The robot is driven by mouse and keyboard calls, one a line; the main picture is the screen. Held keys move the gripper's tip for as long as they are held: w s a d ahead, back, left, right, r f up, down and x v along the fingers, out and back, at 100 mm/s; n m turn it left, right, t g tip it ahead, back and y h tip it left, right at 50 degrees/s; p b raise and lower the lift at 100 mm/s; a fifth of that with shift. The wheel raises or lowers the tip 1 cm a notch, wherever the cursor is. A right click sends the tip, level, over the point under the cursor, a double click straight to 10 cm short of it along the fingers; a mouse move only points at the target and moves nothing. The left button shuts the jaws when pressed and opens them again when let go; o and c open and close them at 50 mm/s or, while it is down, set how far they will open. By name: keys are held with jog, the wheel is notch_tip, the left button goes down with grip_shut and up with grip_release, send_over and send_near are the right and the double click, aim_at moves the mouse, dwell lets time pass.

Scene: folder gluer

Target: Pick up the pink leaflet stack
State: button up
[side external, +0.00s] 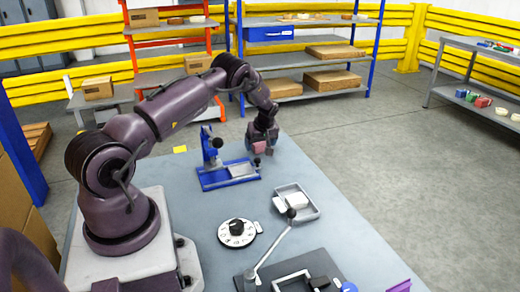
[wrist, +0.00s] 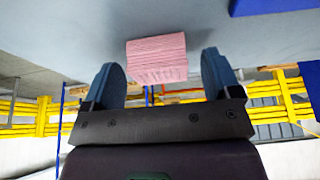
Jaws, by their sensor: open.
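The pink leaflet stack (wrist: 157,60) is a small block of layered pink sheets near the far edge of the table. In the wrist view it lies between and just ahead of the two dark blue fingers of my gripper (wrist: 168,76). The gripper is open, with a gap on each side of the stack. In the side external view the pink stack (side external: 260,147) shows under my gripper (side external: 262,150), partly hidden by it. I cannot tell whether a finger touches it.
A blue fixture (side external: 229,175) stands just left of the gripper. A grey tray (side external: 297,203) with a white item, a round dial (side external: 237,233) and a lever press (side external: 280,248) are nearer the front. The table (side external: 335,225) is clear to the right of the tray.

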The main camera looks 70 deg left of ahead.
jog(key=c, duration=1)
jog(key=shift+r, duration=0.1)
